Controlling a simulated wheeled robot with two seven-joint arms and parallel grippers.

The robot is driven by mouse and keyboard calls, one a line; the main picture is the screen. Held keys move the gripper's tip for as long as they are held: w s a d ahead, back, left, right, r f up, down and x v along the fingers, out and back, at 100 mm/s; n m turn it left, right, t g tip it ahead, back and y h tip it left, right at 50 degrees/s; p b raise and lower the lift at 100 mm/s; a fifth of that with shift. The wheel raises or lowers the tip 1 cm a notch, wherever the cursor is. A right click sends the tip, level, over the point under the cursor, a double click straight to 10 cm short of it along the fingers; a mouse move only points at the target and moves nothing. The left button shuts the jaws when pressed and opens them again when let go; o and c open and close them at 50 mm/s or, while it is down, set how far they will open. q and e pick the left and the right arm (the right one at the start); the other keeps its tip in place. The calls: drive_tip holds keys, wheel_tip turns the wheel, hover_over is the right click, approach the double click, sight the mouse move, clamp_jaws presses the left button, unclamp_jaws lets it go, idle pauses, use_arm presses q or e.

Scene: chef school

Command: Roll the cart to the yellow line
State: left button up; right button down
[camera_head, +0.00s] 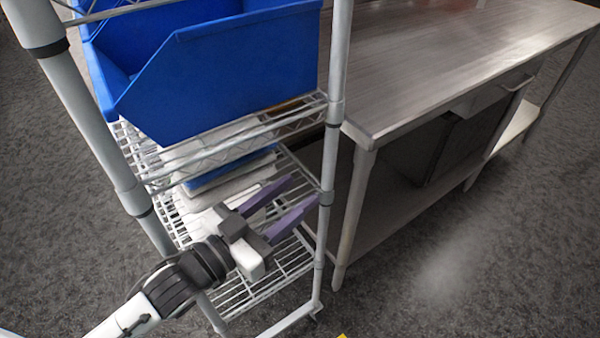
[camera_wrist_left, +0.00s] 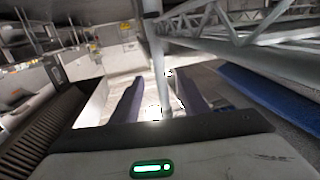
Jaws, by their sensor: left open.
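The cart is a grey wire shelf rack with round posts; its near right post (camera_head: 335,130) stands just right of my left gripper. My left gripper (camera_head: 302,190) is open and empty, its two purple fingers pointing toward that post in front of the lower shelves. In the left wrist view the post (camera_wrist_left: 155,50) lines up between the open fingers (camera_wrist_left: 158,88), and I cannot tell whether it is within them. A small patch of yellow (camera_head: 342,335), perhaps the yellow line, shows at the bottom edge. My right gripper is out of view.
A blue bin (camera_head: 215,75) sits on the cart's upper shelf, with folded white cloths (camera_head: 205,190) below. A steel table (camera_head: 450,60) with a lower shelf stands close on the cart's right. Grey floor (camera_head: 490,260) is clear at the lower right.

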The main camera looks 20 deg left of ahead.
sight(325, 172)
use_arm(q)
drive_tip(key=x, duration=1)
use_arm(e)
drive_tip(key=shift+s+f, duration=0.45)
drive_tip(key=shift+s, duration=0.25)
use_arm(q)
clamp_jaws()
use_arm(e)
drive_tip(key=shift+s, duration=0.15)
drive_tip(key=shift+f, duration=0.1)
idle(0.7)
